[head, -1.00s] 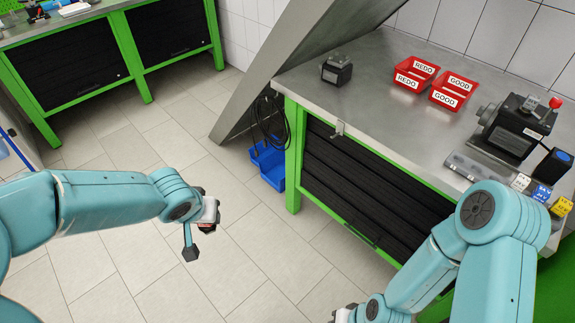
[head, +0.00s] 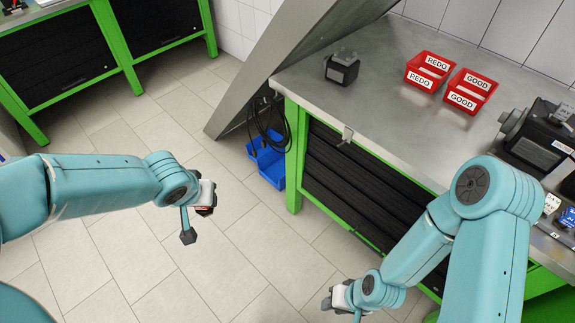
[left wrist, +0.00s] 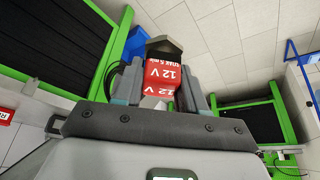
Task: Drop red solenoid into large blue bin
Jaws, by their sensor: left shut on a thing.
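The red solenoid (left wrist: 165,78), printed "12 V", is between the fingers of my left gripper (left wrist: 162,90) in the left wrist view. In the head view my left gripper (head: 205,197) is over the open floor, shut on the solenoid, which shows only as a small dark red bit there. The large blue bin (head: 268,162) stands on the floor by the green bench leg, right of my left gripper and apart from it. My right gripper (head: 338,297) is low at the bottom of the head view, and its fingers are partly hidden.
A steel-topped bench (head: 385,110) carries red REDO (head: 426,72) and GOOD (head: 470,92) bins, a small dark device (head: 341,70) and a pump (head: 535,135). Black cables (head: 268,125) hang above the blue bin beside a slanted grey panel (head: 290,65).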

